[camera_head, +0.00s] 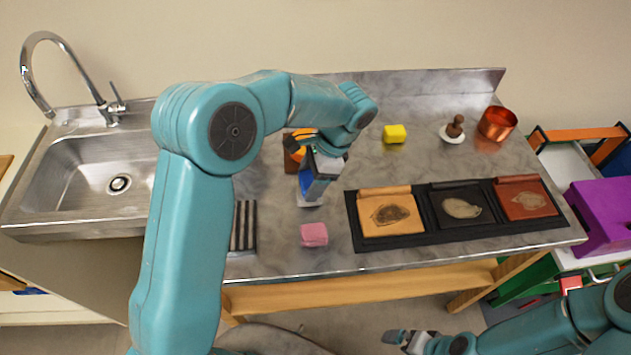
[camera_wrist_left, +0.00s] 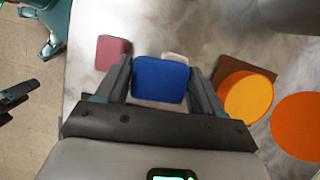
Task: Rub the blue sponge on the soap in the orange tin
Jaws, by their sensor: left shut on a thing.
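My left gripper (camera_head: 312,188) is shut on the blue sponge (camera_head: 306,182) above the counter. In the left wrist view the sponge (camera_wrist_left: 160,80) sits between the two fingers. Orange round things, taken to be the orange tin (camera_head: 300,152), are just behind the gripper and partly hidden by my arm. In the wrist view there are two, a yellow-orange one (camera_wrist_left: 248,97) and a flat orange disc (camera_wrist_left: 298,125), both right of the sponge and apart from it. I cannot make out the soap. My right gripper (camera_head: 405,338) is low at the front, away from the counter.
A pink block (camera_head: 314,235) lies in front of the gripper. A black tray (camera_head: 358,235) with leather pieces is to the right. A yellow block (camera_head: 395,133), a brush on a white dish (camera_head: 453,136) and a copper pot (camera_head: 497,123) stand farther back. The sink (camera_head: 90,185) is left.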

